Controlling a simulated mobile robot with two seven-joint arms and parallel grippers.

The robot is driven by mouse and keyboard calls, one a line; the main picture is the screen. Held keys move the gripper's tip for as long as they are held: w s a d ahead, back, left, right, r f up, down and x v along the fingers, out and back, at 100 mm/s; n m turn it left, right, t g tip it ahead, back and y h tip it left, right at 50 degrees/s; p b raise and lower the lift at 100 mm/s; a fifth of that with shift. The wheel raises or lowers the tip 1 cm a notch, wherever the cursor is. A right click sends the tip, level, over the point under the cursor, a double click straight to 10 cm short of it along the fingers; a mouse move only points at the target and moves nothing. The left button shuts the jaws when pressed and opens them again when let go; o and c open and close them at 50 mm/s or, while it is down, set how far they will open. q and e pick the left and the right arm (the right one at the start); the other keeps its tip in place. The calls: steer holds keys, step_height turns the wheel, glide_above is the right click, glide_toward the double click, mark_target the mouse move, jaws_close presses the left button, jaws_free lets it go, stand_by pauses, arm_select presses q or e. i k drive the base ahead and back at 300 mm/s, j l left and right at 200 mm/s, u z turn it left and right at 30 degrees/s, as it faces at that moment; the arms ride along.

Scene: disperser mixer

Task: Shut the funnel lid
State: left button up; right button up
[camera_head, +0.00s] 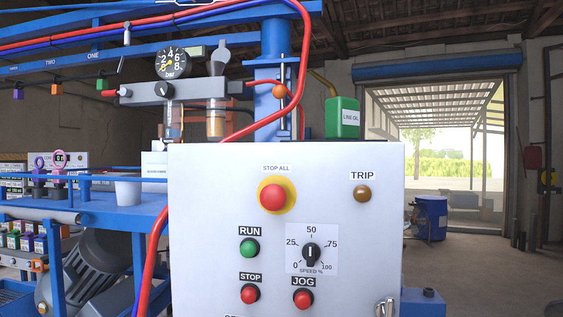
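No funnel and no funnel lid can be made out in the head view. Neither of my grippers shows. A large white control box (205,240) fills the middle and hides what is behind it. It carries a red stop-all button (273,197) on a yellow ring, a green run button (249,248), red stop (250,294) and jog (303,298) buttons, a speed knob (311,255) and a brown trip lamp (362,193).
A green can (342,118) stands at the control box's top right. A pressure gauge (173,63) and red hose (150,270) are at the left. A white cup (128,190) sits on a blue frame. A blue drum (431,217) stands right; open floor lies beyond.

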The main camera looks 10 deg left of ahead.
mark_target(223, 54)
steer(key=i+l+u, duration=0.25)
steer(key=l+u, duration=0.25)
steer(key=i+l+u, duration=0.15)
steer(key=l+u, duration=0.35)
steer(key=l, duration=0.2)
steer(key=l+u, duration=0.5)
steer(key=l, duration=0.2)
steer(key=l+u, duration=0.5)
steer(key=l, duration=0.2)
steer(key=k, duration=0.05)
